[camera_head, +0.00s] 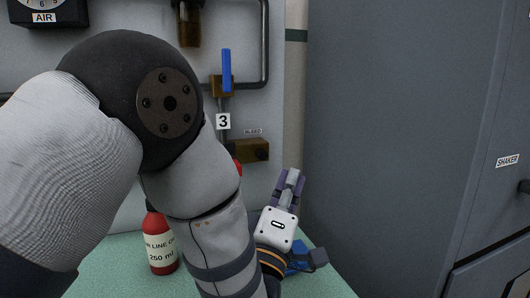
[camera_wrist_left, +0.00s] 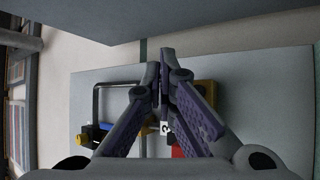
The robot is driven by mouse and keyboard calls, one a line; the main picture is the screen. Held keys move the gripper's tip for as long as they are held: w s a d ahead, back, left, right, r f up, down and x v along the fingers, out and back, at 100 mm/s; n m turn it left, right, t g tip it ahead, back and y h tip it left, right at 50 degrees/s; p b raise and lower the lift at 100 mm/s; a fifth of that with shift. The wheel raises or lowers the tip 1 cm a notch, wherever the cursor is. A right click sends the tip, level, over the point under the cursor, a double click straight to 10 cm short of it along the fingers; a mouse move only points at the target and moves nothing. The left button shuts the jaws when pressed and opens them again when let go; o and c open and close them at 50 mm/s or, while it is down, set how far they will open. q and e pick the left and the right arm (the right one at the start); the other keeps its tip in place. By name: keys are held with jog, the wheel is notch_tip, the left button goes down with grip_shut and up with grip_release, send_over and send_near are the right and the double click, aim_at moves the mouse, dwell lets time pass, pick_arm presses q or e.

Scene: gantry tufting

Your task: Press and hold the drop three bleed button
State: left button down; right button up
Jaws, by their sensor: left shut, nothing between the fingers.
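The drop three station is on the grey wall panel. Its number 3 label (camera_head: 223,121) hangs below a blue valve lever (camera_head: 226,70). A small BLEED label (camera_head: 253,131) sits above a brass block (camera_head: 256,150). A red part (camera_head: 239,169), perhaps the bleed button, shows only as a sliver behind my left arm. In the left wrist view a red part (camera_wrist_left: 178,152) is partly hidden by the fingers. My left gripper (camera_head: 291,178) is shut and empty, to the right of and below the brass block; no contact is visible. My right gripper is out of view.
A red air line oil bottle (camera_head: 162,243) stands on the green bench top (camera_head: 115,262), partly behind my arm. A blue object (camera_head: 301,257) lies near my left wrist. A large grey cabinet labelled SHAKER (camera_head: 400,130) bounds the right side. A gauge marked AIR (camera_head: 45,15) is at upper left.

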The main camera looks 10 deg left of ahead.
aim_at(263, 155)
pick_arm(q)
jog(key=w+a+b, duration=0.2)
jog(key=w+a, duration=0.3)
jog(key=w, duration=0.2)
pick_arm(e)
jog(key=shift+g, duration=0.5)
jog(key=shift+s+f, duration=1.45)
pick_arm(q)
jog(key=shift+w, duration=0.1)
jog(key=shift+w+a, duration=0.2)
jog(key=shift+w, duration=0.1)
jog(key=shift+w+a, duration=0.25)
jog(key=shift+w, duration=0.15)
dwell(4.5)
